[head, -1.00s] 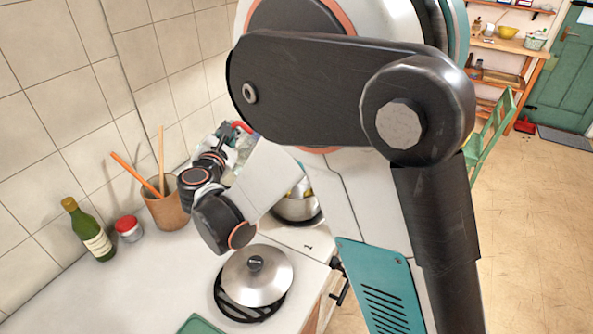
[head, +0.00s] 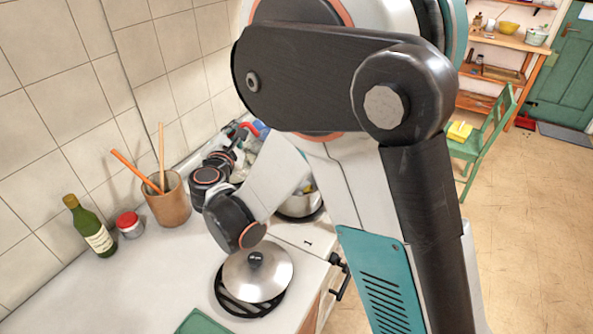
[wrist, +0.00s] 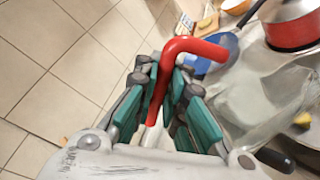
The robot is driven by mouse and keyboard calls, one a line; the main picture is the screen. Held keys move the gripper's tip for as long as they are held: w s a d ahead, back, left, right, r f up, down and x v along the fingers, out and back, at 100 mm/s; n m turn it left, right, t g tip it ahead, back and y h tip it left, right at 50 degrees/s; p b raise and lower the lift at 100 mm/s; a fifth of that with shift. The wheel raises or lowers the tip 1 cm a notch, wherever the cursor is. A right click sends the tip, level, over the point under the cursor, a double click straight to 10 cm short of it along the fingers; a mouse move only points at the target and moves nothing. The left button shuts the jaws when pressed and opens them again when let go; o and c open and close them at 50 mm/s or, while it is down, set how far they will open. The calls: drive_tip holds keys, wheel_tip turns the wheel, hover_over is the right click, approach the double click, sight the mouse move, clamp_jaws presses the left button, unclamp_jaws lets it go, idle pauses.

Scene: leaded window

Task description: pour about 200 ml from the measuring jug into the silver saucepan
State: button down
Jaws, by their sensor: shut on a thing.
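The measuring jug is clear, with a red handle (wrist: 158,88) between the fingers of my gripper (wrist: 172,112) in the wrist view. My gripper is shut on this handle. The jug's clear body (wrist: 262,92) lies to the right of the fingers; its liquid level cannot be made out. In the head view the red handle (head: 250,127) shows beyond my wrist, and my fingers are mostly hidden. A silver pan (head: 300,206) stands on the hob, partly hidden behind my arm.
A green bottle (head: 90,228), a red-lidded jar (head: 129,224) and a brown utensil pot (head: 168,201) stand along the tiled wall. A red pot (wrist: 292,24) and a blue item (wrist: 222,45) show in the wrist view. A green chair (head: 487,135) stands on the floor.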

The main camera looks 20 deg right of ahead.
drive_tip(key=shift+s+d+r+m+p, duration=0.2)
drive_tip(key=shift+d+m+p, duration=0.25)
drive_tip(key=shift+d+m, duration=0.3)
drive_tip(key=shift+s+d+r+m+p, duration=0.15)
drive_tip(key=shift+d+m+p, duration=0.3)
drive_tip(key=shift+d+m, duration=0.3)
idle(1.8)
drive_tip(key=shift+s+d+r, duration=0.15)
drive_tip(key=shift+d, duration=0.3)
drive_tip(key=a+n+b, duration=0.1)
drive_tip(key=w+a+n+b, duration=0.1)
drive_tip(key=a, duration=0.1)
drive_tip(key=a+f+n+h, duration=0.1)
drive_tip(key=a, duration=0.1)
drive_tip(key=shift+w+a+b, duration=0.2)
drive_tip(key=shift+w+b, duration=0.1)
drive_tip(key=shift+b, duration=0.1)
drive_tip(key=shift+w+a+r+n, duration=0.15)
drive_tip(key=shift+r+n, duration=0.15)
drive_tip(key=shift+n, duration=0.2)
drive_tip(key=shift+r, duration=0.1)
drive_tip(key=shift+w+a+f+n+h+b, duration=0.1)
drive_tip(key=shift+a+f+n+h+b, duration=0.3)
drive_tip(key=shift+a+f+n+b, duration=0.15)
drive_tip(key=shift+r, duration=0.15)
idle(0.6)
